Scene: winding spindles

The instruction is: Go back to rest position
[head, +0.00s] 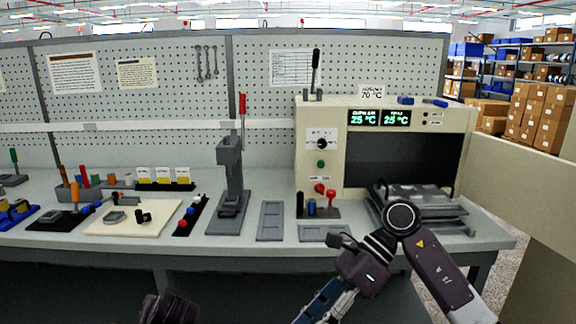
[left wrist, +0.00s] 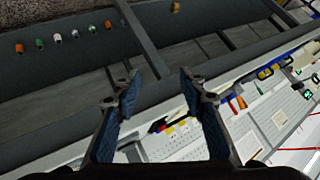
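In the left wrist view my left gripper (left wrist: 155,88) is open, with its two blue-padded fingers apart and nothing between them. In the head view only a dark part of my left arm (head: 170,308) shows at the bottom edge, left of centre, below the bench front. My right arm comes in from the bottom right and bends down to the left. My right gripper (head: 326,300) points down and left in front of the bench edge. Its fingers are partly cut off by the frame, and I see no object in it.
The workbench (head: 230,243) carries a grey press (head: 232,185), a beige oven (head: 318,165) with its door (head: 520,180) open to the right, and a rack tray (head: 425,207). Small tools and parts stand at the left. The left wrist view shows coloured pieces on a dark surface.

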